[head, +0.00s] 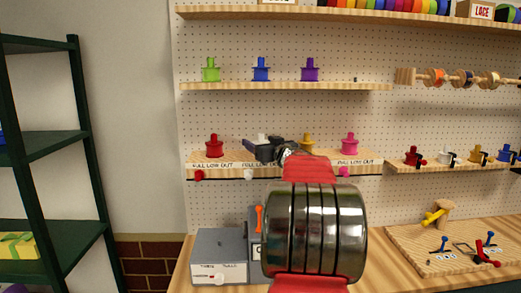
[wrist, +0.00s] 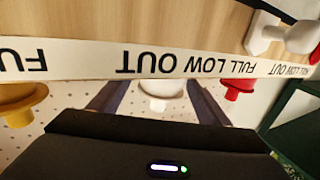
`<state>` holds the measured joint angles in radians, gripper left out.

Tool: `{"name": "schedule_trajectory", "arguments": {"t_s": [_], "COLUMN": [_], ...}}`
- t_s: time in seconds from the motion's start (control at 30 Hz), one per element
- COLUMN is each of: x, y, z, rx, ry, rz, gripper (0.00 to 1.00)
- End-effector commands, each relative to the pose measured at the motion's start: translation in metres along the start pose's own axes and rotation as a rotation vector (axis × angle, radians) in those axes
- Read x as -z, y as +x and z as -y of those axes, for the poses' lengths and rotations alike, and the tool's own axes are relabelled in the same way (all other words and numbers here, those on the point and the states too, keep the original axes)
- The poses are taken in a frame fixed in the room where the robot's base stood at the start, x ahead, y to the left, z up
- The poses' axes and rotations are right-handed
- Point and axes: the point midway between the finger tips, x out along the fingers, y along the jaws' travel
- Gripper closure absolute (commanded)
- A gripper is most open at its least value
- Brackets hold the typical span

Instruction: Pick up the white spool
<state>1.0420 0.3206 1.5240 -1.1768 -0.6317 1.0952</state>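The white spool (head: 262,138) stands on the lower shelf of the pegboard in the head view, mostly hidden behind my gripper (head: 258,150). In the wrist view the white spool (wrist: 160,90) lies between the two dark fingers of my gripper (wrist: 157,98), which is open. A gap shows between the spool and each finger. I cannot tell how far the fingertips reach along the spool.
On the same shelf stand a red spool (head: 214,147) to the left, and a yellow spool (head: 307,144) and pink spool (head: 349,145) to the right. The label strip (head: 222,165) runs along the shelf edge, with a white knob (head: 248,175) below. Above is another spool shelf (head: 285,87).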

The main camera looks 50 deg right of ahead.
Motion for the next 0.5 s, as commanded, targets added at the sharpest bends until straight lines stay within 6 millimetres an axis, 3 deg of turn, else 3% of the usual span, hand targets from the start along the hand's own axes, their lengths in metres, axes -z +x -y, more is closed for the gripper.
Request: {"name": "schedule_trajectory", "arguments": {"t_s": [0.5], "x": [0.0], "y": [0.0], "z": [0.0001], "rx": [0.0], "ry": [0.0], "rz": [0.0], "gripper": [0.66]}}
